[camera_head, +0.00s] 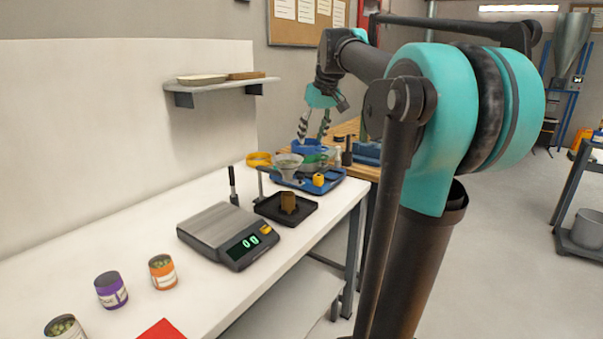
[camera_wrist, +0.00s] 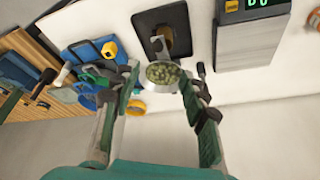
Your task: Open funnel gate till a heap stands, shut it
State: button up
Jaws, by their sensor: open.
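The funnel (camera_head: 288,162) is a pale cone above the white bench's far end; the wrist view shows its round mouth (camera_wrist: 162,75) full of green pellets. A thin post stands beside it. I cannot make out its gate. A black tray (camera_head: 270,209) lies in front and below, with a small brown block-like piece (camera_head: 288,202) on it; the tray also shows in the wrist view (camera_wrist: 148,42). My gripper (camera_head: 313,130) is open and empty, pointing down above the funnel's area. In the wrist view its fingers (camera_wrist: 158,80) appear on either side of the funnel's mouth, without clear contact.
A scale (camera_head: 215,228) reading zero stands near the tray. A blue tray (camera_head: 330,188) with a yellow piece and a yellow ring (camera_head: 258,159) lie near the funnel. Several cans stand at the front left.

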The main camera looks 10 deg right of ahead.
aim_at(301, 175)
jog(key=shift+n, duration=0.5)
jog(key=x, duration=1)
jog(key=w+x, duration=0.1)
jog(key=x, duration=0.5)
jog(key=shift+d+r, duration=0.1)
jog(key=shift+c, duration=0.6)
grip_shut()
